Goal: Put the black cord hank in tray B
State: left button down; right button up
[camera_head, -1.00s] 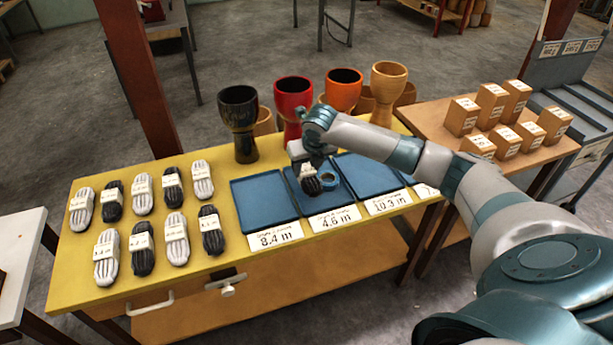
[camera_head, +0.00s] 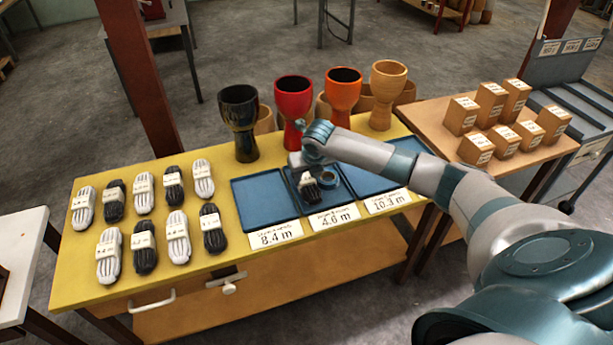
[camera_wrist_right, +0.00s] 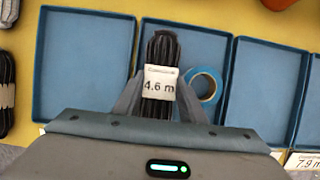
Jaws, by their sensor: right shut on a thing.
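A black cord hank (camera_head: 309,190) with a white 4.6 m label is held in my right gripper (camera_head: 305,176). In the right wrist view the hank (camera_wrist_right: 161,48) sits between the two fingers of the gripper (camera_wrist_right: 160,95), which are shut on it. It is over the blue tray (camera_head: 325,206) behind the 4.6 m card, the second from the left, left of a blue tape ring. I cannot tell whether the hank touches the tray floor. No letter B is readable on the trays. My left gripper is not in view.
The blue tape ring (camera_wrist_right: 202,87) lies in the same tray. An empty blue tray (camera_head: 262,200) is to the left, another (camera_head: 368,180) to the right. Several black and white hanks lie on the yellow table (camera_head: 200,276). Goblet drums (camera_head: 293,100) stand behind the trays.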

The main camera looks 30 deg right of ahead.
jog(key=o, duration=0.7)
jog(key=shift+o, duration=0.4)
jog(key=shift+r, duration=0.1)
jog(key=shift+s+r, duration=0.2)
jog(key=shift+r, duration=0.35)
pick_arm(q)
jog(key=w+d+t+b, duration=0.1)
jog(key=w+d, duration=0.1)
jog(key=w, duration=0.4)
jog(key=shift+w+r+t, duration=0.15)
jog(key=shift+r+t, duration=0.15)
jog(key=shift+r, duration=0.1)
pick_arm(e)
jog(key=v, duration=1)
jog(key=shift+s+r, duration=0.2)
jog(key=shift+r, duration=0.1)
